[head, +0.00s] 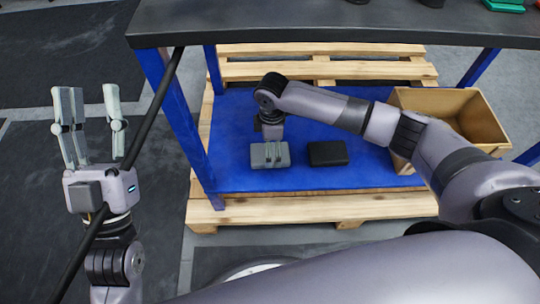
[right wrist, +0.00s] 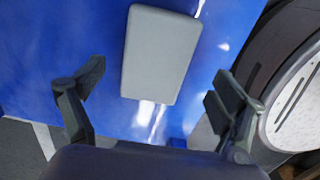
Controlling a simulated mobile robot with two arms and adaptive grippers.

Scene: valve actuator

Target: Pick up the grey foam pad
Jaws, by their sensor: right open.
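The grey foam pad (head: 258,158) lies on the blue lower surface (head: 229,122) below the dark tabletop. In the right wrist view the pad (right wrist: 160,52) is a light grey rounded block ahead of the gripper, lined up with the gap between the fingers. My right gripper (head: 272,150) points down over the pad, its fingers overlapping it in the head view. In the wrist view the right gripper (right wrist: 157,80) is open with nothing between its fingers. My left gripper (head: 90,92) is open and empty, fingers up, at the far left, away from the pad.
A black pad (head: 328,153) lies just right of the grey one. An open cardboard box (head: 474,118) stands at the right. The dark tabletop (head: 300,24) and blue legs (head: 180,125) frame the space. A wooden pallet (head: 310,208) lies underneath.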

